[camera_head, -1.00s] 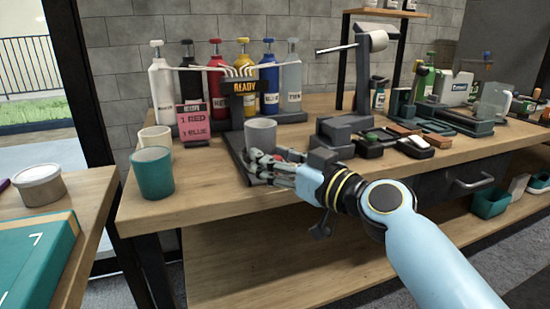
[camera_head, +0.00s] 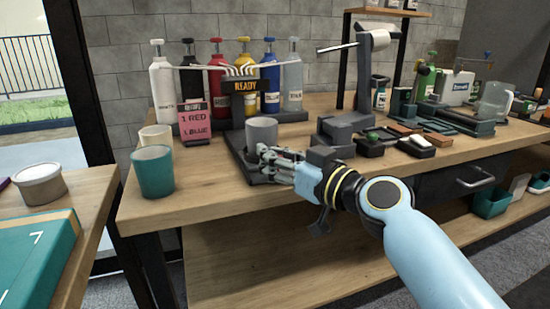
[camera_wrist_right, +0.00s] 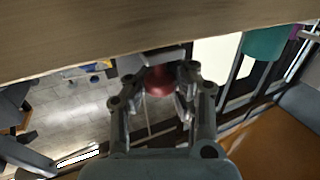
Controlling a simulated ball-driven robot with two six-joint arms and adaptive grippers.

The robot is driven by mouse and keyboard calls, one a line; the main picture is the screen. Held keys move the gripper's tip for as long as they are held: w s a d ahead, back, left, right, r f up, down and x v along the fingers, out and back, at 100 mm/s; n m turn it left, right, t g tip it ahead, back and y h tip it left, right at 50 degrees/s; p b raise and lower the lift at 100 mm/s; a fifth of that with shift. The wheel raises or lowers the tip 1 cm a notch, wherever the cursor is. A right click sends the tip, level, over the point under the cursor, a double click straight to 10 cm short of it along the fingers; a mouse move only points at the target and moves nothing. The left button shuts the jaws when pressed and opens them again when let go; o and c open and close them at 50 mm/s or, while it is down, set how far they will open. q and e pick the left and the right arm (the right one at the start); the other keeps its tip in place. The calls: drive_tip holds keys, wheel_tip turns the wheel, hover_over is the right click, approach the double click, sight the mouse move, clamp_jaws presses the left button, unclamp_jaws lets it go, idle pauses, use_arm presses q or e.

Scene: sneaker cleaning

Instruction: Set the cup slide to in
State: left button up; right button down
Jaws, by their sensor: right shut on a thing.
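The cup slide (camera_head: 239,153) is a dark flat tray on the wooden bench, below the dispenser. A grey cup (camera_head: 262,131) stands upright on it, under the READY sign. My right gripper (camera_head: 266,158) is at the slide's front right, just in front of the cup, and its fingers hide part of the slide. In the right wrist view the right gripper (camera_wrist_right: 160,88) is shut on a red knob (camera_wrist_right: 158,82), close to a grey plate edge (camera_wrist_right: 150,59). How far in the slide sits is hard to tell. My left gripper is not in view.
Several coloured bottles (camera_head: 218,90) stand behind the slide with the READY sign (camera_head: 246,87). A pink card (camera_head: 196,121), a cream cup (camera_head: 156,136) and a teal cup (camera_head: 153,171) are to the left. A dark grey block (camera_head: 340,136) stands close on the right.

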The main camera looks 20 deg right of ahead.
drive_tip(key=w+b, duration=0.1)
drive_tip(key=w, duration=0.2)
drive_tip(key=shift+w, duration=0.35)
drive_tip(key=c, duration=1.4)
unclamp_jaws()
drive_tip(key=shift+d, duration=0.25)
drive_tip(key=shift+c, duration=0.2)
drive_tip(key=o, duration=0.3)
drive_tip(key=shift+a, duration=0.1)
drive_tip(key=shift+o, duration=0.2)
drive_tip(key=v, duration=1.2)
